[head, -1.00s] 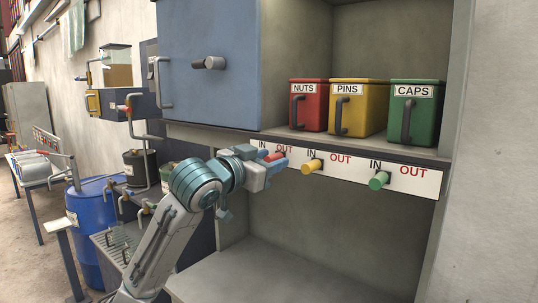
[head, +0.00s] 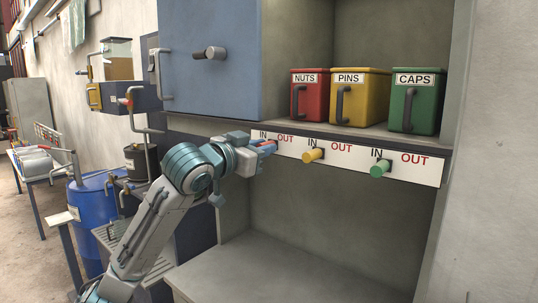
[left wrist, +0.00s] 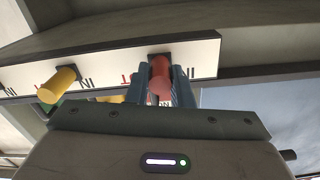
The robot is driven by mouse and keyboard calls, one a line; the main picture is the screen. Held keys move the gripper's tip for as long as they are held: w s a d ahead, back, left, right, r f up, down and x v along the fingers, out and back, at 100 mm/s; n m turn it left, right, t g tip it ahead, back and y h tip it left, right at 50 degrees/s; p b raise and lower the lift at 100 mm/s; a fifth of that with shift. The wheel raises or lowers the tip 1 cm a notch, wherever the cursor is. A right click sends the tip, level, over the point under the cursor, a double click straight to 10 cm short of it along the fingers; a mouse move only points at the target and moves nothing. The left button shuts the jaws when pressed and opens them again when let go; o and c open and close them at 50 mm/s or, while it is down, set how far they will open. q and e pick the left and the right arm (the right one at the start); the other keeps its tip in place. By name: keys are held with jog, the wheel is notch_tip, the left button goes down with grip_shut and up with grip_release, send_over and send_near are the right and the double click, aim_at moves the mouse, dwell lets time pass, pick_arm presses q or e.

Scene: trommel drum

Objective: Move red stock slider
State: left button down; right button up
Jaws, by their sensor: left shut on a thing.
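The red slider knob (left wrist: 160,76) sticks out from the white label strip, between the blue-grey fingers of my left gripper (left wrist: 164,86) in the left wrist view. In the head view my left gripper (head: 264,147) reaches in from the left and is shut on the red knob (head: 270,148). The knob sits below the first IN and OUT labels, nearer to IN. The fingers hide part of it. My right gripper is not in view.
A yellow knob (head: 313,155) and a green knob (head: 380,168) stick out along the same strip (head: 432,174). Red (head: 312,105), yellow (head: 372,100) and green bins (head: 424,112) stand on the shelf above. A blue door (head: 205,95) hangs above my arm. The space below the strip is clear.

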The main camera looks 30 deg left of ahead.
pick_arm(q)
jog(key=shift+a+r, duration=0.1)
jog(key=shift+a, duration=0.75)
jog(key=c, duration=1.5)
grip_release()
jog(key=shift+o, duration=1)
jog(key=shift+a, duration=0.25)
